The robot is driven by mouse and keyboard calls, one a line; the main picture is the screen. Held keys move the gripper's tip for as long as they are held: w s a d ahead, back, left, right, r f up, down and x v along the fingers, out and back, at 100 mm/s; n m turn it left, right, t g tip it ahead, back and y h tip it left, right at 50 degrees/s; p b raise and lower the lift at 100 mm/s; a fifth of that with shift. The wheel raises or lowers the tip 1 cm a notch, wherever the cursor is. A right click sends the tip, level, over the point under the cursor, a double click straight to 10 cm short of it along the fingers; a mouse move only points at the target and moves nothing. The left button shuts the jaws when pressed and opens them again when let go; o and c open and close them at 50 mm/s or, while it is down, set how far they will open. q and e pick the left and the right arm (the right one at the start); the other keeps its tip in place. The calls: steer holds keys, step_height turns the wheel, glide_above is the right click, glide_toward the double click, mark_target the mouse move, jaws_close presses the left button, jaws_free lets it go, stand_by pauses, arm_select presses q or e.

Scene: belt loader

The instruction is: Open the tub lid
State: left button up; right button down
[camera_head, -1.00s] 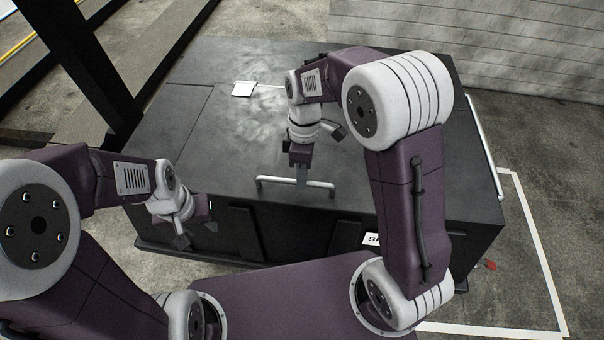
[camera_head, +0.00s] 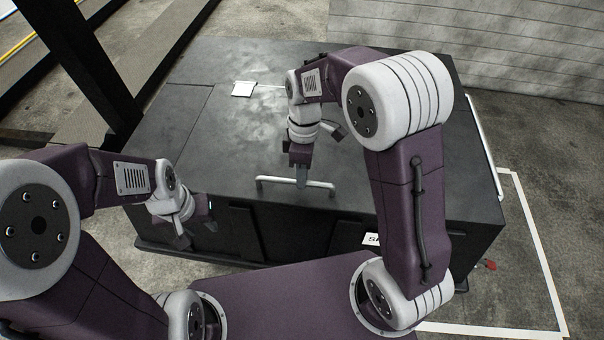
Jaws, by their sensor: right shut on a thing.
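The black tub (camera_head: 300,232) stands in front of me with its dark lid (camera_head: 235,130) lying flat and closed on top. A pale bar handle (camera_head: 268,180) runs along the lid's front edge. My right gripper (camera_head: 301,182) points down over the middle of the handle and is shut on it; its fingers hide that part of the bar. My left gripper (camera_head: 196,234) hangs low by the tub's front left side, away from the handle. Its fingers are small and dark there, so I cannot tell whether it is open.
A white label (camera_head: 243,89) lies on the lid's far part. A light rail (camera_head: 482,140) runs along the tub's right side. A dark post (camera_head: 95,65) stands at the back left. A corrugated wall (camera_head: 470,50) is behind. White floor lines (camera_head: 535,230) mark the right.

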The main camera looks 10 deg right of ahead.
steer(key=w+d+r+p, duration=0.1)
steer(key=w+r+p, duration=0.2)
steer(key=r+p, duration=0.4)
steer(key=w+d+r+p, duration=0.1)
steer(key=w+r+p, duration=0.3)
steer(key=r+p, duration=0.4)
steer(key=w+d+r+g+p, duration=0.1)
steer(key=w+r+p, duration=0.3)
steer(key=r+p, duration=0.4)
steer(key=shift+w+d+r+p, duration=0.15)
steer(key=shift+d+r+p, duration=0.1)
steer(key=shift+d+p, duration=0.2)
